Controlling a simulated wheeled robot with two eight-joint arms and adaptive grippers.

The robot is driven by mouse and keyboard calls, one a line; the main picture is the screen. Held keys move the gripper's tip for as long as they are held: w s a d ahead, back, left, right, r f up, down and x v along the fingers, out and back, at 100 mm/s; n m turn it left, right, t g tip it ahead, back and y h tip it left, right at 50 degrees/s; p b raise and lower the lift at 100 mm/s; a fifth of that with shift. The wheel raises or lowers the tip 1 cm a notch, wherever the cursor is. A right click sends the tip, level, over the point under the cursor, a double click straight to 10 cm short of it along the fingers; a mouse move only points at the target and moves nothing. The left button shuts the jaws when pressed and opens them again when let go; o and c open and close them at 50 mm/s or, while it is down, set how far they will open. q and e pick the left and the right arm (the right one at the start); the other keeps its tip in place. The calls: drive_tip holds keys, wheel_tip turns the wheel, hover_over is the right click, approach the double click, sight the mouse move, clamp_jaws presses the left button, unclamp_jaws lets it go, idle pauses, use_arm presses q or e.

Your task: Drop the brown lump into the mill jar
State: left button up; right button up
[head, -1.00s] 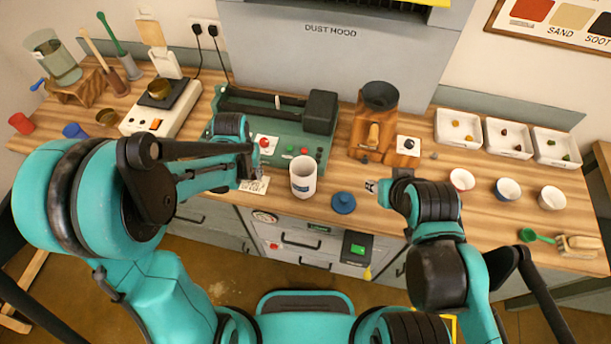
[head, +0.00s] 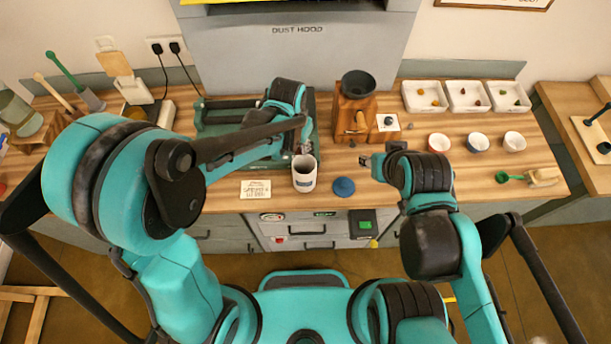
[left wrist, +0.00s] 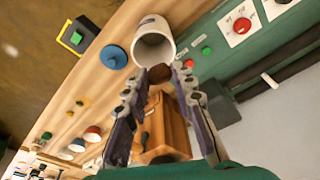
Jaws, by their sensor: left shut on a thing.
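The brown lump (left wrist: 160,73) is between the fingertips of my left gripper (left wrist: 160,76) in the left wrist view. The mill jar (left wrist: 152,42) is a white open cylinder just beyond the lump in that view. In the head view the jar (head: 304,182) stands upright near the table's front edge, with my left gripper (head: 304,149) at its rim, on the far side. I cannot tell whether the lump is directly over the opening. The lump is too small to make out in the head view. My right gripper (head: 369,162) is right of the jar; its fingers are unclear.
A blue lid (head: 343,187) lies right of the jar, and a label card (head: 255,192) lies left. A wooden grinder (head: 352,120) and a green machine (head: 215,118) stand behind. White trays (head: 424,109) and small bowls (head: 439,147) are at the right.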

use_arm(q)
wheel_tip(320, 180, down, 3)
drive_tip(key=shift+a+f+b, duration=0.1)
drive_tip(key=shift+b, duration=0.75)
drive_tip(key=o, duration=1)
drive_tip(key=r, duration=0.4)
drive_tip(key=s+r, duration=0.1)
drive_tip(key=r, duration=0.3)
drive_tip(key=a+r, duration=0.1)
drive_tip(key=r, duration=0.3)
drive_tip(key=shift+s, duration=0.3)
